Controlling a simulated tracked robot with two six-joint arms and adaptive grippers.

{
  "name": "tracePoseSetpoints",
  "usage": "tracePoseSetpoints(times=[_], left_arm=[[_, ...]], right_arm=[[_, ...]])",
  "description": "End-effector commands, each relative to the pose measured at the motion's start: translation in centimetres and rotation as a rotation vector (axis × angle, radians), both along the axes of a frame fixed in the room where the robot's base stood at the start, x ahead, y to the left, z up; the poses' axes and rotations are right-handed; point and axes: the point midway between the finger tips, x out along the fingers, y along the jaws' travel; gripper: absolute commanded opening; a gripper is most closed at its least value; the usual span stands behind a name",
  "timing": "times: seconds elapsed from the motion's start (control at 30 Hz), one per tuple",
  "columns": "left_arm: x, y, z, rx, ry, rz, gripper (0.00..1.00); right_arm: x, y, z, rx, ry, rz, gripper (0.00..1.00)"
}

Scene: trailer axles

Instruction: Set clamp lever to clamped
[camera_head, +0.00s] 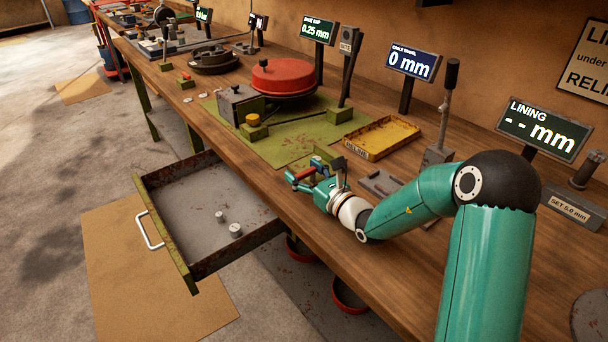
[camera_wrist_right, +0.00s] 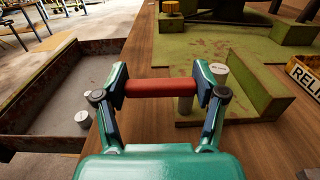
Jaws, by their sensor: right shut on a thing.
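My right gripper (camera_head: 304,174) is at the front edge of the bench, above the wood. In the right wrist view its two fingers (camera_wrist_right: 160,89) are shut on the ends of a red bar (camera_wrist_right: 160,88). The red bar also shows in the head view (camera_head: 305,173). I cannot tell whether this bar is the clamp lever's handle. No clamped mark is readable. My left gripper is not in view.
An open drawer (camera_head: 157,182) juts out left of my gripper, holding small weights (camera_head: 235,230). A red drum (camera_head: 285,76) on a green mat, a yellow tray (camera_head: 383,135) and a black-gripped upright lever (camera_head: 451,75) stand behind. Display signs (camera_head: 413,62) line the back.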

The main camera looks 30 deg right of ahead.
Motion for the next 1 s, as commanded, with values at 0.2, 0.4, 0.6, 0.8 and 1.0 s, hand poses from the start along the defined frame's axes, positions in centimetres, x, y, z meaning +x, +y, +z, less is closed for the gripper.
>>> tracePoseSetpoints(times=[0.2, 0.4, 0.6, 0.8, 1.0], left_arm=[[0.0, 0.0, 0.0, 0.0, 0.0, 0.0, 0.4], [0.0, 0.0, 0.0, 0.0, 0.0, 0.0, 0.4], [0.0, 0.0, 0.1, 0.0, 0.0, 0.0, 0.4], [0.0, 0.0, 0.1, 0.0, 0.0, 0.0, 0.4], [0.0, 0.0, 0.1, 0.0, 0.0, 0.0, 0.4]], right_arm=[[0.0, -0.1, 0.1, 0.0, -0.002, -0.001, 0.96], [0.0, -0.1, 0.0, 0.001, -0.001, -0.001, 0.96], [-0.4, -0.1, 0.0, 0.001, 0.0, -0.001, 0.96], [-2.9, -0.4, 0.0, 0.001, 0.001, -0.003, 0.96], [-7.0, -0.7, -0.1, 0.001, 0.002, -0.006, 0.96]])
